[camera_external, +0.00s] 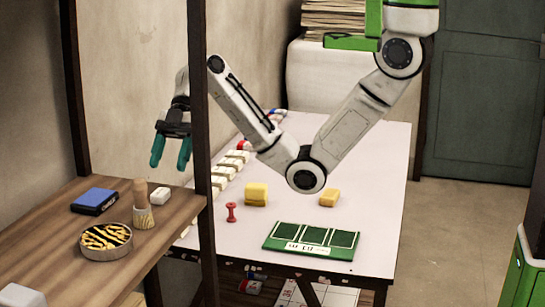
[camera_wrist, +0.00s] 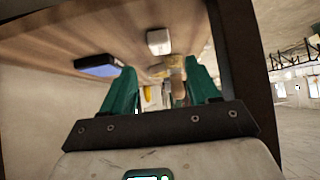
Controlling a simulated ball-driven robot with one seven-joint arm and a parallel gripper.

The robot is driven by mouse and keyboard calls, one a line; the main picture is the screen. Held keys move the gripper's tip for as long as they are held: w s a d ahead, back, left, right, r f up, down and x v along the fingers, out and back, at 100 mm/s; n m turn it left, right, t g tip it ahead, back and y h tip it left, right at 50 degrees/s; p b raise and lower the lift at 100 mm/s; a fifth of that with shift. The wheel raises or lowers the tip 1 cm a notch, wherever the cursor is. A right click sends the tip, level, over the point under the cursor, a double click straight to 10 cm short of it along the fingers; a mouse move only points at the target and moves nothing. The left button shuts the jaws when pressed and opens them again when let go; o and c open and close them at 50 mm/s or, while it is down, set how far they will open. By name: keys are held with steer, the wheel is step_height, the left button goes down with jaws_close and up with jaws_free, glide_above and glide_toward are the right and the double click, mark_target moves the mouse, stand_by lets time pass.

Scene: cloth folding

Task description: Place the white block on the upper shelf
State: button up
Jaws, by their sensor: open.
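A small white block (camera_external: 160,196) rests on the wooden shelf board (camera_external: 50,221) near its back right edge, beside the brush. It also shows in the wrist view (camera_wrist: 159,42), near the top centre. My gripper (camera_external: 169,166) points down with its teal fingers spread, a little above the block and apart from it. Nothing shows between the fingers. In the wrist view, the fingers of my gripper (camera_wrist: 163,72) stand apart, with the block appearing beyond them.
A blue box (camera_external: 95,201), a brush (camera_external: 143,212) and a round tin (camera_external: 106,241) stand near the block. A dark shelf post (camera_external: 201,120) rises close to my gripper. The white table (camera_external: 375,190) holds yellow blocks, a red piece and a green tray (camera_external: 312,240).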

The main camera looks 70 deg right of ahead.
steer(key=shift+v, duration=2.85)
steer(key=shift+o, duration=0.4)
